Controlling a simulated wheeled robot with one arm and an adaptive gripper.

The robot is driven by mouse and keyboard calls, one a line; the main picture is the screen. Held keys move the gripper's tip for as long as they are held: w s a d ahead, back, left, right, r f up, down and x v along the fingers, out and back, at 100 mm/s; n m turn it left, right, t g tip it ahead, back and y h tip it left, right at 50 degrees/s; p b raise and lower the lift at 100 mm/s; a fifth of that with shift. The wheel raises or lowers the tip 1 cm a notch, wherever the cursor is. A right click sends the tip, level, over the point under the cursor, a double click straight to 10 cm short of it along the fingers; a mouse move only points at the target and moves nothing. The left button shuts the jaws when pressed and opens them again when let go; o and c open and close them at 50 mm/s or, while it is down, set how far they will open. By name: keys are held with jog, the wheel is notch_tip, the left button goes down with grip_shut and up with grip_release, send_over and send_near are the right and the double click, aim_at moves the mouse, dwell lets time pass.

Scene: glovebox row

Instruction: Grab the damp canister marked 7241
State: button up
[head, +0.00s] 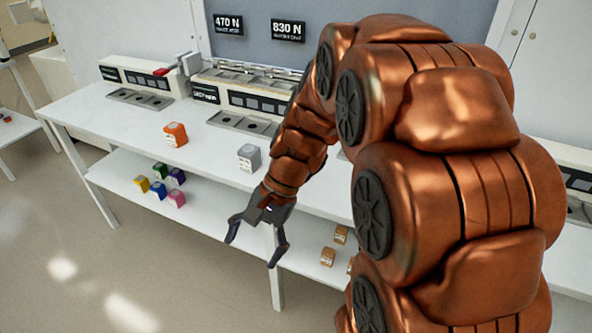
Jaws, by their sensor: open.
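Small block-shaped canisters stand in the head view, but their markings are too small to read, so I cannot tell which is 7241 or which is damp. An orange canister (175,134) and a grey canister (249,158) stand apart on the white bench top. Several coloured ones, including a yellow (142,184) and a pink canister (176,199), stand on the lower shelf. Tan canisters (327,256) stand on that shelf further right. My gripper (254,250) is open and empty, pointing down in front of the bench, below and apart from the grey canister.
The white bench (112,128) has a lower shelf (118,168) and a front leg (276,285) close behind my gripper. Trays with recesses (240,122) and panelled units line the bench's back. Floor at the front left is clear. My copper arm hides much of the right side.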

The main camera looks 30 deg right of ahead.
jog(key=w+d+f+m+t, duration=0.1)
jog(key=w+d+m+t, duration=0.3)
jog(key=d, duration=0.5)
jog(key=w+d+f+m+t+y, duration=0.1)
jog(key=w+d+m+t, duration=0.2)
jog(key=w+d+m, duration=0.5)
jog(key=w+d+f+m+t, duration=0.1)
jog(key=w+d+m+t, duration=0.3)
jog(key=w+d, duration=0.4)
jog(key=shift+d+f+m+t+y, duration=0.15)
jog(key=shift+d+m, duration=0.3)
jog(key=shift+d, duration=0.55)
jog(key=shift+d+f+m+t+y, duration=0.15)
jog(key=shift+d+m, duration=0.3)
jog(key=shift+d, duration=0.5)
jog(key=shift+s+f+p+x, duration=0.1)
jog(key=shift+f+p+x, duration=0.1)
jog(key=shift+x, duration=0.7)
jog(key=shift+s+f+p+x, duration=0.1)
jog(key=shift+f+x, duration=0.05)
jog(key=shift+x, duration=0.75)
jog(key=shift+s+f+p+x, duration=0.15)
jog(key=shift+f+x, duration=0.05)
jog(key=shift+x, duration=0.7)
jog(key=shift+a, duration=0.1)
jog(key=c, duration=1.3)
